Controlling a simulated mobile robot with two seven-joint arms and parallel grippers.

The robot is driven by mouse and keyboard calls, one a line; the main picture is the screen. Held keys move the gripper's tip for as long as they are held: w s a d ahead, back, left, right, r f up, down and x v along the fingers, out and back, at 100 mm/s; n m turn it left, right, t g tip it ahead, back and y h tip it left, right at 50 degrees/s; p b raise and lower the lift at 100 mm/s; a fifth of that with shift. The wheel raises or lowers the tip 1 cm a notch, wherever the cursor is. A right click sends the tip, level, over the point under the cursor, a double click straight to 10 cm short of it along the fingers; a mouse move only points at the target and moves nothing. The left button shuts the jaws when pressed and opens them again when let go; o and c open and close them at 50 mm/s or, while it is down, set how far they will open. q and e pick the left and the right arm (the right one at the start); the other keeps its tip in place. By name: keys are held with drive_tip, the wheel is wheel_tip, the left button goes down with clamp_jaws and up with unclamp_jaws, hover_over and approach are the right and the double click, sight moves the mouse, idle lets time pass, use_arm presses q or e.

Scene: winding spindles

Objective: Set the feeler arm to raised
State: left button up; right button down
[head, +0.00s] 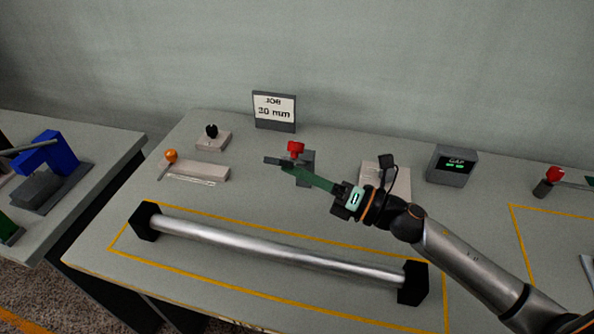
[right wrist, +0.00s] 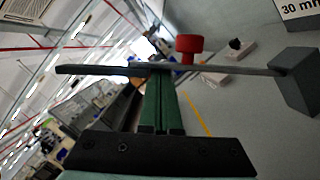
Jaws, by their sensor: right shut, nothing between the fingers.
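The feeler arm is a thin dark grey bar (head: 272,160) with a red knob (head: 296,147), carried by a small grey block (head: 308,158) at the middle of the bench. In the right wrist view the bar (right wrist: 230,69) runs out roughly level from the block (right wrist: 300,80), and the red knob (right wrist: 190,44) stands beside it. My right gripper (head: 300,174) is shut and empty. Its green fingertips (right wrist: 161,76) are right at the bar, overlapping it in the picture; I cannot tell if they touch. My left gripper is out of view.
A steel roller (head: 280,248) between black end blocks lies at the front. An orange-ball lever (head: 171,156) and a black knob (head: 211,130) are to the left. A job sign (head: 275,107) and gap display (head: 453,166) stand at the back. Another red knob (head: 553,173) is far right.

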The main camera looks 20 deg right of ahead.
drive_tip(key=shift+w+d+r+m+p, duration=0.2)
drive_tip(key=shift+r+m+p, duration=0.1)
drive_tip(key=shift+r+p, duration=0.15)
drive_tip(key=shift+w+d+r+m+p, duration=0.1)
drive_tip(key=shift+w+r+m+p, duration=0.15)
drive_tip(key=shift+p, duration=0.3)
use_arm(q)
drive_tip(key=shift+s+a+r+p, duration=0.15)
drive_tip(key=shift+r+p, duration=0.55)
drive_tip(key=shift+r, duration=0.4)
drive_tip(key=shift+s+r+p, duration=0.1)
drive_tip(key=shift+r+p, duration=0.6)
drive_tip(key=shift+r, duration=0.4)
use_arm(e)
drive_tip(key=shift+m+h, duration=0.4)
drive_tip(key=shift+m, duration=0.35)
drive_tip(key=shift+w+d+r, duration=0.7)
drive_tip(key=shift+w+r, duration=0.1)
drive_tip(key=shift+w, duration=0.2)
drive_tip(key=shift+w+d+r, duration=0.65)
drive_tip(key=shift+w+r, duration=0.15)
drive_tip(key=shift+w, duration=0.15)
